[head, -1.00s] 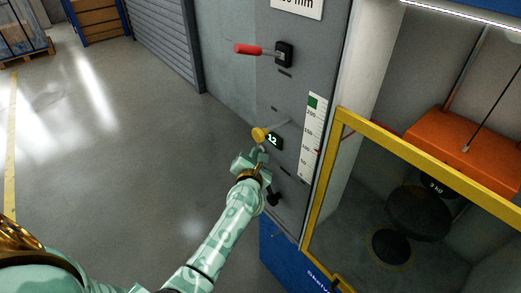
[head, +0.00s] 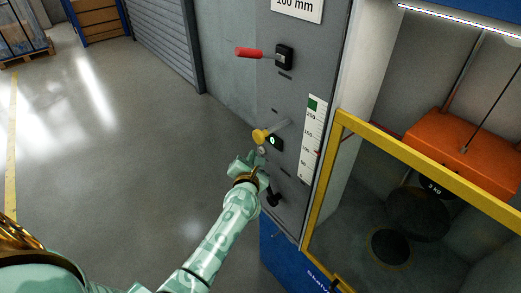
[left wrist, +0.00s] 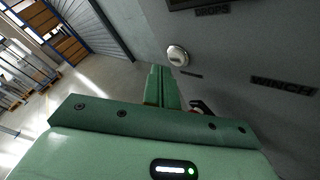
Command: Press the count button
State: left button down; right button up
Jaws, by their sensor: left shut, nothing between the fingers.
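The count button (left wrist: 177,55) is a round silver cap on the grey panel in the left wrist view. In the head view it is a small pale disc (head: 262,151) just below the counter display (head: 275,142), which reads 0. My left gripper (head: 258,158) is shut and empty, close to the panel just below the button. In the left wrist view its closed green fingers (left wrist: 161,84) end just left of and below the button, and the button face is uncovered. I cannot tell the exact gap. My right gripper is not in view.
A yellow-knobbed lever (head: 261,136) sticks out just above the button. A black handle (head: 272,199) is below, and a red lever (head: 249,53) higher up. The yellow-framed guard (head: 326,180) stands to the right.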

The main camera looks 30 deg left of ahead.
pick_arm(q)
jog(key=shift+s+a+p, duration=0.25)
jog(key=shift+s+a, duration=0.1)
jog(key=shift+s, duration=0.45)
jog(key=shift+s+a+p, duration=0.3)
jog(key=shift+s, duration=0.45)
jog(key=shift+s+a+p, duration=0.25)
jog(key=shift+s+a, duration=0.1)
jog(key=shift+s, duration=0.45)
